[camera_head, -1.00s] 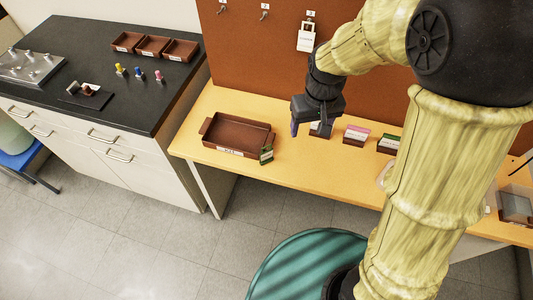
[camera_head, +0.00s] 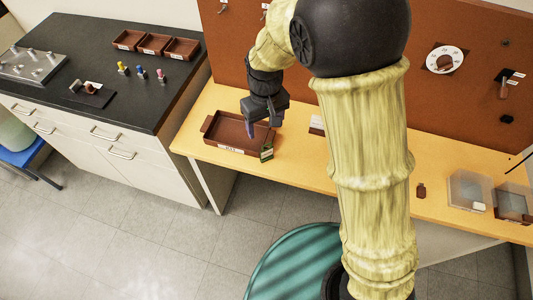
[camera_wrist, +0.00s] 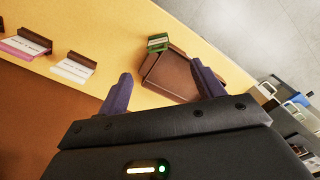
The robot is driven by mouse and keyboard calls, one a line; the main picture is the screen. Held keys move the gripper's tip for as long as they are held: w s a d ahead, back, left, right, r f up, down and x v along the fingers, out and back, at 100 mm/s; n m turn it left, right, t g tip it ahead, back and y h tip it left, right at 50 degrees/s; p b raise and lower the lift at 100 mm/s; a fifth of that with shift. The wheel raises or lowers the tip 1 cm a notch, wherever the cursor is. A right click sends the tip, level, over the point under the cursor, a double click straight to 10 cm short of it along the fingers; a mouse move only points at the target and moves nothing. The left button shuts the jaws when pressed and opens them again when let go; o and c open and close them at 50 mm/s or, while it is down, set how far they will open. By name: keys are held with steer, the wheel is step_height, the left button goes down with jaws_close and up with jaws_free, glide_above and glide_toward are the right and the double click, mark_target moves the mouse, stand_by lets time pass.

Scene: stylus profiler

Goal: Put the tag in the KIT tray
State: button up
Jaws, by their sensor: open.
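The brown tray (camera_head: 217,127) with a white label on its front sits on the left part of the wooden table; the label is too small to read. It also shows in the wrist view (camera_wrist: 170,76), between and beyond the fingers. My gripper (camera_head: 251,132) is open above the tray and hides part of its inside. In the wrist view its dark fingers (camera_wrist: 161,80) are apart with nothing held between them. A green and white card piece (camera_head: 266,152) stands at the tray's front right corner. The white tag seen earlier on the board is hidden behind my arm.
A white card in a brown holder (camera_wrist: 74,68) and a pink one (camera_wrist: 25,45) stand along the table. Clear boxes (camera_head: 470,189) are at the right end. A black-topped counter (camera_head: 60,45) with small trays (camera_head: 152,46) stands to the left.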

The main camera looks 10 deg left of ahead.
glide_above(267, 157)
steer(key=f, duration=0.8)
steer(key=shift+w+a+f+p, duration=0.1)
steer(key=shift+a+f+p, duration=0.15)
steer(key=shift+f+p, duration=0.05)
steer(key=shift+f, duration=0.1)
steer(key=shift+d+f+p, duration=0.2)
steer(key=shift+f+p, duration=0.3)
steer(key=shift+f, duration=2)
steer(key=c, duration=1.1)
step_height(267, 157, up, 10)
steer(key=shift+r+b, duration=0.1)
steer(key=shift+b, duration=0.35)
